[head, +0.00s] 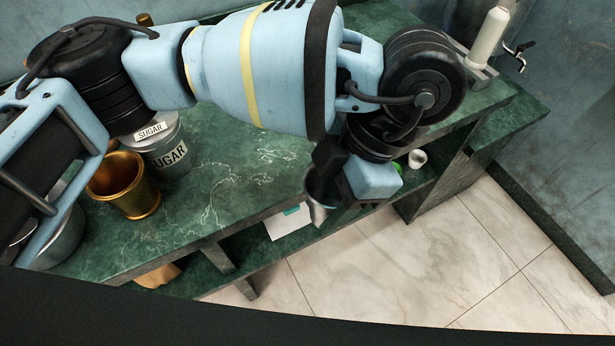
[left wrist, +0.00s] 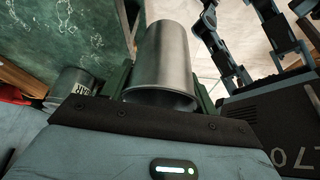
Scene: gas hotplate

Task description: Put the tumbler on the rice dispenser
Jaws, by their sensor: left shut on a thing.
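A metallic tumbler (head: 318,212) is held in my left gripper (head: 335,185), near the counter's front edge. In the left wrist view the tumbler (left wrist: 167,55) is a plain silver cylinder between the two fingers of my left gripper (left wrist: 160,95), which is shut on it. In the head view the gripper hides much of the tumbler. I cannot tell for sure which thing is the rice dispenser; a pale upright cylinder (head: 488,38) stands on a grey base at the far right end of the counter. My right gripper is not recognisable in either view.
The green marble counter (head: 240,185) carries a sugar tin (head: 170,160), a brass pot (head: 125,187) and a silver pot (head: 62,240). A white cup (head: 417,158) sits on the lower shelf. A tap (head: 517,55) is at the far right. My left arm crosses above the counter.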

